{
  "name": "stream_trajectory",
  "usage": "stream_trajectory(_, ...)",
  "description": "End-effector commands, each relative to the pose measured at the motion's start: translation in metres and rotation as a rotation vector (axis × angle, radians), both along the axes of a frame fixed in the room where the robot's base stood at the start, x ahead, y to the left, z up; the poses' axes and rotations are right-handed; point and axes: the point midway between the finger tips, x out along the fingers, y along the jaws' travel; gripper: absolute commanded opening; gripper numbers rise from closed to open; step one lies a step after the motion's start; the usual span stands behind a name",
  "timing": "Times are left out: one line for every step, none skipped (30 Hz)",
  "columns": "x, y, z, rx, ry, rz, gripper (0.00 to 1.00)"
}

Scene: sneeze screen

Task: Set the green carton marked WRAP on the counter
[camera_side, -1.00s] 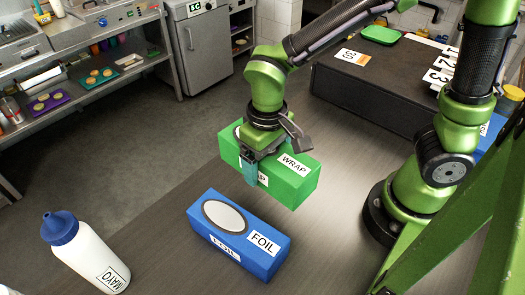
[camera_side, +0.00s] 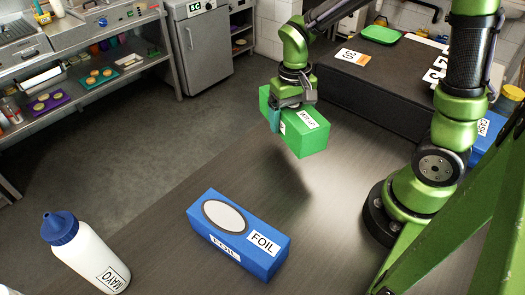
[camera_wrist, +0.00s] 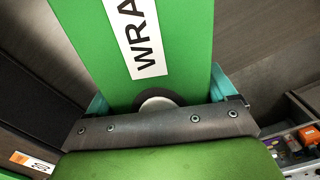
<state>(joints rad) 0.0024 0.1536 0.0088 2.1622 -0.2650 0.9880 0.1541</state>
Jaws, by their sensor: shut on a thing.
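The green carton marked WRAP (camera_side: 302,132) is in my gripper (camera_side: 284,116), held in the air above the counter (camera_side: 165,225). A shadow lies on the counter below it. In the wrist view the carton (camera_wrist: 190,40) fills the space between the teal fingers of my gripper (camera_wrist: 158,98), with its WRAP label up. The fingers are shut on its sides. A round dark-rimmed patch on the carton is partly hidden by the gripper body.
A blue FOIL carton (camera_side: 238,235) lies on the counter. A white MAYO bottle (camera_side: 88,258) with a blue cap stands at the left. A dark box (camera_side: 375,92) stands at the back right. The counter between the FOIL carton and the dark box is clear.

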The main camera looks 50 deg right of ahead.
Motion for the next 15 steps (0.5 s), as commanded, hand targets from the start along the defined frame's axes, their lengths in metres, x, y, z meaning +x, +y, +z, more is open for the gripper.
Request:
stream_trajectory(0.002,-0.025,-0.001,0.001,0.001,-0.031,0.36)
stream_trajectory(0.002,-0.037,-0.002,0.002,0.001,-0.037,0.36)
stream_trajectory(0.002,-0.054,-0.002,0.003,0.001,-0.043,0.36)
stream_trajectory(0.001,-0.067,-0.003,0.004,0.0,-0.045,0.36)
stream_trajectory(0.0,-0.079,-0.004,0.004,0.0,-0.047,0.36)
stream_trajectory(-0.003,-0.096,-0.005,0.006,0.0,-0.044,0.36)
stream_trajectory(-0.005,-0.108,-0.005,0.006,-0.001,-0.041,0.36)
stream_trajectory(-0.008,-0.12,-0.006,0.007,-0.001,-0.035,0.36)
stream_trajectory(-0.011,-0.135,-0.006,0.008,-0.004,-0.023,0.36)
stream_trajectory(-0.015,-0.146,-0.007,0.009,-0.005,-0.011,0.36)
stream_trajectory(-0.018,-0.157,-0.007,0.009,-0.005,0.005,0.36)
stream_trajectory(-0.023,-0.17,-0.008,0.01,-0.007,0.031,0.36)
stream_trajectory(-0.026,-0.179,-0.008,0.009,-0.009,0.055,0.36)
stream_trajectory(-0.028,-0.186,-0.008,0.009,-0.011,0.082,0.36)
stream_trajectory(-0.03,-0.192,-0.008,0.009,-0.014,0.122,0.36)
